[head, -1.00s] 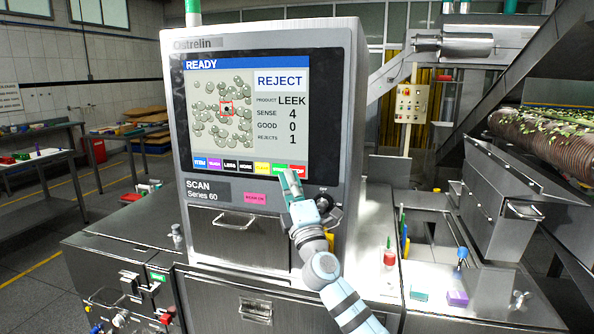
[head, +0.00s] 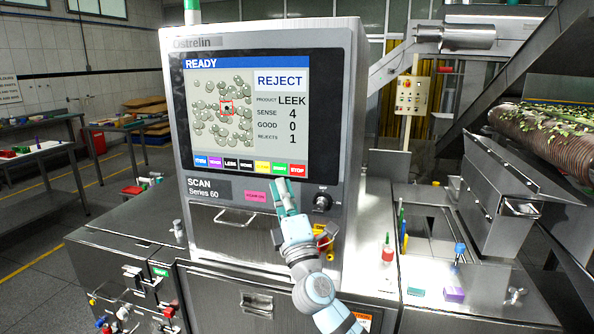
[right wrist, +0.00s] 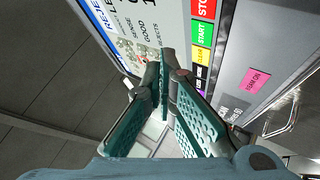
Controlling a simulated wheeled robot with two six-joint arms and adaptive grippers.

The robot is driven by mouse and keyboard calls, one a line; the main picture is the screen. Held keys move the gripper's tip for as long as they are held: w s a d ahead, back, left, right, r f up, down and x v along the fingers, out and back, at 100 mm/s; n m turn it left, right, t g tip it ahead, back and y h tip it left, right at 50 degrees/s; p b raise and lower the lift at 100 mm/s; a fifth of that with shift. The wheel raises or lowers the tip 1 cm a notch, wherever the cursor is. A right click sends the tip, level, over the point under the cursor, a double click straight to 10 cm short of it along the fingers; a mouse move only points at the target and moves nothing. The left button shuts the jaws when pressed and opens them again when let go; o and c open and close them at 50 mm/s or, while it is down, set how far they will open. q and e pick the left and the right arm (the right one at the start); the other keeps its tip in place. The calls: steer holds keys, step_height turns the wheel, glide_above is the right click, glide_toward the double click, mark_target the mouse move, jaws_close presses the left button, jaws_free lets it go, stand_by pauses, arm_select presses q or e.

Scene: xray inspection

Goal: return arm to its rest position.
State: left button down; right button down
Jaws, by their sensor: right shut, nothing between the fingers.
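My right gripper (head: 284,196) is in front of the X-ray scanner (head: 350,110), just below the row of coloured screen buttons. It is shut and empty, its fingertips near the pink label (head: 255,196). It seems apart from the panel, though the gap is hard to judge. In the right wrist view the closed teal fingers (right wrist: 165,75) point toward the screen (right wrist: 150,25), with the START button (right wrist: 202,33) beside them. The screen (head: 220,75) reads READY and REJECT, product LEEK, rejects 1. My left gripper is not in view.
A black knob (head: 322,202) and yellow-red parts (head: 327,240) are close to the right of my gripper. A drawer handle (head: 236,217) juts out at left. Bottles and a purple block (head: 454,294) stand on the right-hand counter. A control box (head: 411,96) is behind.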

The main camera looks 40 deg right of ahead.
stand_by(0.4)
step_height(320, 180, down, 24)
steer(key=w+d+m+g+y, duration=0.2)
steer(key=w+m+g, duration=0.1)
steer(key=g, duration=0.3)
steer(key=s+a+f+m+g+y, duration=0.15)
steer(key=s+f, duration=0.25)
steer(key=f, duration=0.5)
steer(key=s+f+m+g, duration=0.1)
steer(key=s+f+g, duration=0.2)
steer(key=f, duration=0.6)
steer(key=s+a+f+m+g+y, duration=0.15)
steer(key=s+f, duration=0.25)
steer(key=f, duration=0.5)
steer(key=s+a+f+m+g+y, duration=0.1)
steer(key=s+a+f+m+g, duration=0.15)
steer(key=s+f, duration=0.75)
steer(key=s+a+f+m+g+y, duration=0.1)
steer(key=s+a+f+m+g, duration=0.15)
steer(key=s+f, duration=0.65)
steer(key=s+a+f+m+g, duration=0.1)
steer(key=s+a+f+g, duration=0.1)
steer(key=s, duration=0.9)
steer(key=s+a+f+m+g+y, duration=0.1)
steer(key=s+a, duration=0.3)
steer(key=s, duration=0.6)
steer(key=shift+s+a+f+m+g, duration=0.2)
steer(key=shift+s+f+m+g, duration=0.25)
steer(key=shift+g, duration=0.35)
steer(key=shift+f, duration=0.1)
